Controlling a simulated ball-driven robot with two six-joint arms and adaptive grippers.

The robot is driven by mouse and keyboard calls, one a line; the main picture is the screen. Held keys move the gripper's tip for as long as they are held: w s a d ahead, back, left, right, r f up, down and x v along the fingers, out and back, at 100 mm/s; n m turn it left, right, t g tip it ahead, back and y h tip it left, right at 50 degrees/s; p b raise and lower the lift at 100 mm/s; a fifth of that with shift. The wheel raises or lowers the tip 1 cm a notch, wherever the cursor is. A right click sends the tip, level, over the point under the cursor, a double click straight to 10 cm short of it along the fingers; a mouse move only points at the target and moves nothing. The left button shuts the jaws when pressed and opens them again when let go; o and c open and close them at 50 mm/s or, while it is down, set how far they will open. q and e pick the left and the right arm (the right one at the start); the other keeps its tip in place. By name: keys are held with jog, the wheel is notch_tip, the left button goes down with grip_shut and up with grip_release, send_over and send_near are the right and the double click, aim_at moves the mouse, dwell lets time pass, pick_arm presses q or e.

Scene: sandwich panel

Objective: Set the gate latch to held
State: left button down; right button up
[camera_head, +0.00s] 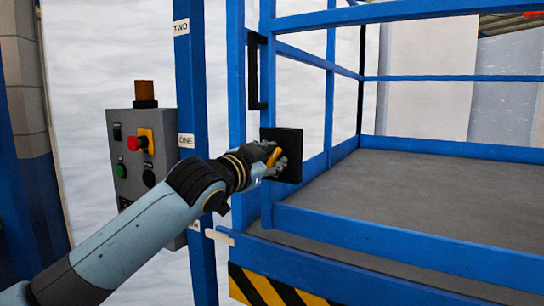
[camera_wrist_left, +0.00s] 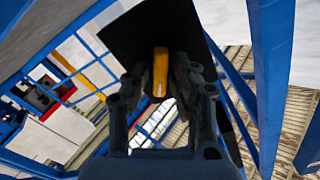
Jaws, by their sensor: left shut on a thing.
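The gate latch is a yellow handle (camera_head: 275,155) on a square black plate (camera_head: 291,144), fixed to the blue frame of the lift platform. My left gripper (camera_head: 277,162) is at the plate and shut on the yellow handle. In the left wrist view the yellow handle (camera_wrist_left: 160,72) stands between the two dark fingers of my left gripper (camera_wrist_left: 160,88), with the black plate (camera_wrist_left: 130,38) behind it. The fingers hide part of the handle in both views. I see no label for the latch positions on the plate. My right gripper is not in view.
A grey control box (camera_head: 142,150) with a red knob on yellow, a green button and an orange lamp stands left of the platform. A blue post (camera_head: 190,80) carries labels. A black gate handle (camera_head: 253,72) is above the latch. The platform floor (camera_head: 420,190) is bare.

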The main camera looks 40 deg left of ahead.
pick_arm(q)
jog(key=n+p, duration=0.1)
jog(key=n, duration=0.2)
jog(key=shift+r, duration=0.1)
jog(key=shift+a+n+p, duration=0.1)
jog(key=shift+n+p, duration=0.5)
jog(key=shift+n, duration=0.9)
jog(key=c, duration=1.3)
grip_release()
jog(key=s, duration=0.8)
jog(key=s+d, duration=0.1)
jog(key=s, duration=0.3)
